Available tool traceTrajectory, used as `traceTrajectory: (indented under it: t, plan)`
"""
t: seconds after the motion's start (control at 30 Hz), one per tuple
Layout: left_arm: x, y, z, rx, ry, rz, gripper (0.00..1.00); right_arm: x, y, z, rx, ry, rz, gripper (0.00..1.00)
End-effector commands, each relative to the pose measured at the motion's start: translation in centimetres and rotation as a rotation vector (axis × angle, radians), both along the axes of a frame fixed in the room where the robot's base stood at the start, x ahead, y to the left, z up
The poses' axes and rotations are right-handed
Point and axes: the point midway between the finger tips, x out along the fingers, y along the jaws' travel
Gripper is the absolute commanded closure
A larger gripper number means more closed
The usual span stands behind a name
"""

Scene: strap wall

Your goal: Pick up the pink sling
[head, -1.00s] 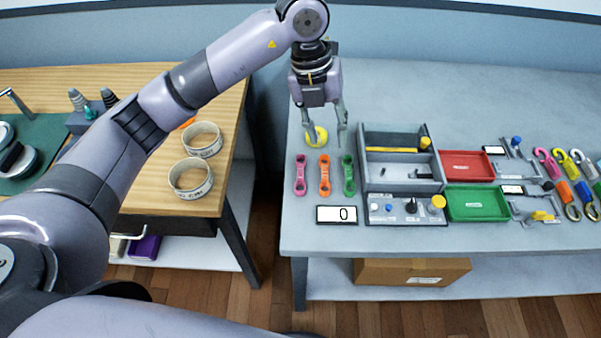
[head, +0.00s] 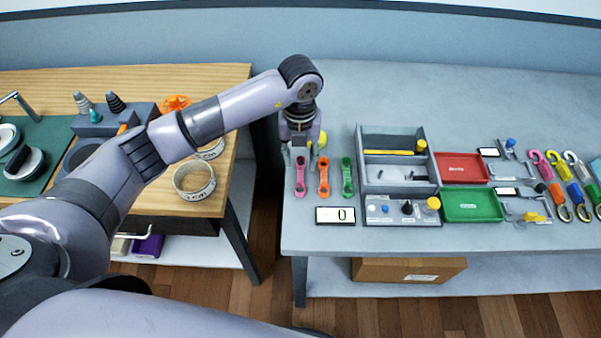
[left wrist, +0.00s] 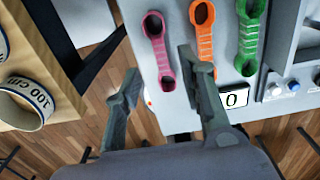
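The pink sling (head: 300,176) lies on the grey table near its left edge, leftmost in a row with an orange sling (head: 324,176) and a green sling (head: 347,177). Contact cannot be told. My right gripper is not in view.
A white display reading 0 (head: 335,215) lies in front of the slings. A grey divided box (head: 363,160) stands to their right, with red (head: 462,167) and green (head: 473,206) trays beyond. A wooden table (head: 240,110) with tape rings stands left, across a gap.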

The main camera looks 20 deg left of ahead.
Motion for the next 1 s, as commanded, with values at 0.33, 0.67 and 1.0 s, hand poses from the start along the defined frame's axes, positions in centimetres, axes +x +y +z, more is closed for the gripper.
traceTrajectory:
  t: [0.33, 0.67, 1.0]
  plan:
    - [-0.4, -0.2, -4.4, 0.001, 0.004, 0.000, 0.63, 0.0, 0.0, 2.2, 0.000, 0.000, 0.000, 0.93]
    - [-0.3, -0.2, -5.2, 0.000, 0.001, -0.001, 0.64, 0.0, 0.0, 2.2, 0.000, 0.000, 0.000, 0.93]
    - [-0.3, -0.2, -5.1, 0.000, 0.001, -0.001, 0.87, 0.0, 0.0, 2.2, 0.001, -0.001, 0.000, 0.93]
